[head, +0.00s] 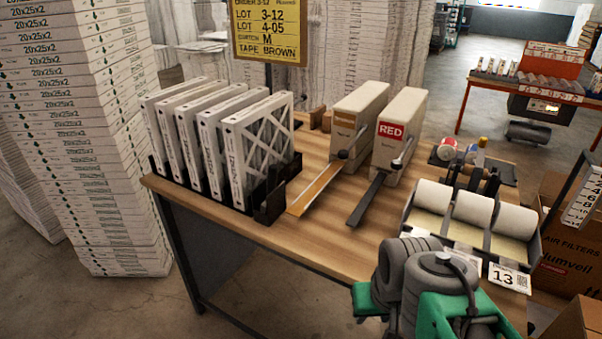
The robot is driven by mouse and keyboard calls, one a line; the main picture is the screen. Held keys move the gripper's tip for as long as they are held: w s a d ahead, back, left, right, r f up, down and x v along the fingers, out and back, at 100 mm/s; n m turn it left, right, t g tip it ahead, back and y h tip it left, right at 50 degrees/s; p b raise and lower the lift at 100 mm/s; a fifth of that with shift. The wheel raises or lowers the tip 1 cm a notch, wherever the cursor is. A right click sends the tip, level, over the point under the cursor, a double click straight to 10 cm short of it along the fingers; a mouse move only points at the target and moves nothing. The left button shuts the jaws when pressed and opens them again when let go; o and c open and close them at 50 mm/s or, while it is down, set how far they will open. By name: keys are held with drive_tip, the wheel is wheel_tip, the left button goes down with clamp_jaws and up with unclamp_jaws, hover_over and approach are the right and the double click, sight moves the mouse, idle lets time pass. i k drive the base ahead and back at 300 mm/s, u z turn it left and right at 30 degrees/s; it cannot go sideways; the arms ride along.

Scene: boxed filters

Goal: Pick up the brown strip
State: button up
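The brown strip (318,187) lies along the sloping chute of the left box-shaped dispenser (358,118), which has a brown label. It runs from the dispenser's front down toward the near left on the wooden table (310,240). The right dispenser (400,128) is labelled RED, and its chute (370,200) looks dark and bare. Grey and green parts of my own arm show at the bottom right, apart from the strip. I cannot make out my gripper's fingertips.
White pleated filters (238,165) stand in a black rack left of the strip. Label rolls (470,208) sit in a holder at the right. A yellow sign (270,32) reads TAPE BROWN. Tall filter stacks (75,110) stand left. The table front between rack and rolls is clear.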

sight(302, 202)
drive_tip(key=u, duration=0.6)
drive_tip(key=i, duration=0.7)
drive_tip(key=u, duration=0.75)
